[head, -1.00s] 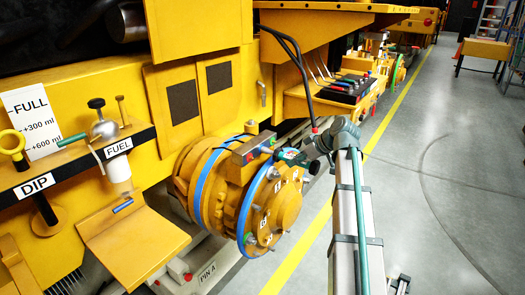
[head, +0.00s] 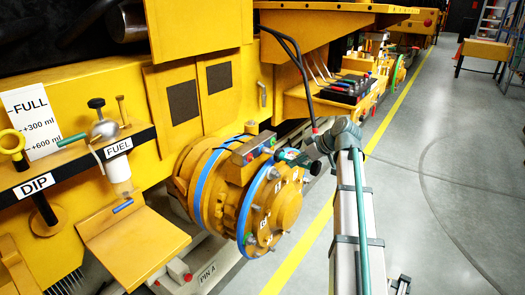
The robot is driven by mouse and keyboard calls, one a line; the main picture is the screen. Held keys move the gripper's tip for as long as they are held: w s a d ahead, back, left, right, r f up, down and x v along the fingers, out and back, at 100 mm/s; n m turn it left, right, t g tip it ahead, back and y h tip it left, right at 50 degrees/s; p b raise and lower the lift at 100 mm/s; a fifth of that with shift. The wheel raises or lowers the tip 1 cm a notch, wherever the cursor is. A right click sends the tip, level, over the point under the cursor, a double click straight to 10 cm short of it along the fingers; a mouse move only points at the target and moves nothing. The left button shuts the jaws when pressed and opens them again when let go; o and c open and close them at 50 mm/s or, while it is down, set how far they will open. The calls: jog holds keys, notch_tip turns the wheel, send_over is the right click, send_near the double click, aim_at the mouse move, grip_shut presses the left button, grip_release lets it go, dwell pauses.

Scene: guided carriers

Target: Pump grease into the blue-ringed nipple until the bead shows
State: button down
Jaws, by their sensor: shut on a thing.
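A yellow wheel hub (head: 285,208) with blue rings (head: 247,212) around it sticks out from the yellow carrier. Small grey studs and several white number labels show on its face. I cannot tell which stud is the blue-ringed nipple, and no grease bead can be made out. My gripper (head: 291,156) is at the upper right edge of the hub, shut on a small part there. That part is mostly hidden by the fingers, so I cannot tell what it is.
At left a shelf marked DIP and FUEL (head: 85,165) carries a yellow ring handle and a small cup. A yellow flap (head: 135,240) juts out below it. A lever panel (head: 345,90) stands behind the hub.

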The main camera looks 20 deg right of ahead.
aim_at(320, 164)
jog(key=shift+w+a+r, duration=0.1)
jog(key=shift+w+a, duration=0.1)
jog(key=shift+w, duration=0.05)
dwell(0.7)
jog(key=shift+s+d, duration=0.25)
jog(key=shift+s, duration=0.05)
dwell(0.7)
jog(key=shift+s+d, duration=0.75)
jog(key=shift+s, duration=0.2)
jog(key=shift+s+d, duration=1.25)
jog(key=shift+s, duration=0.3)
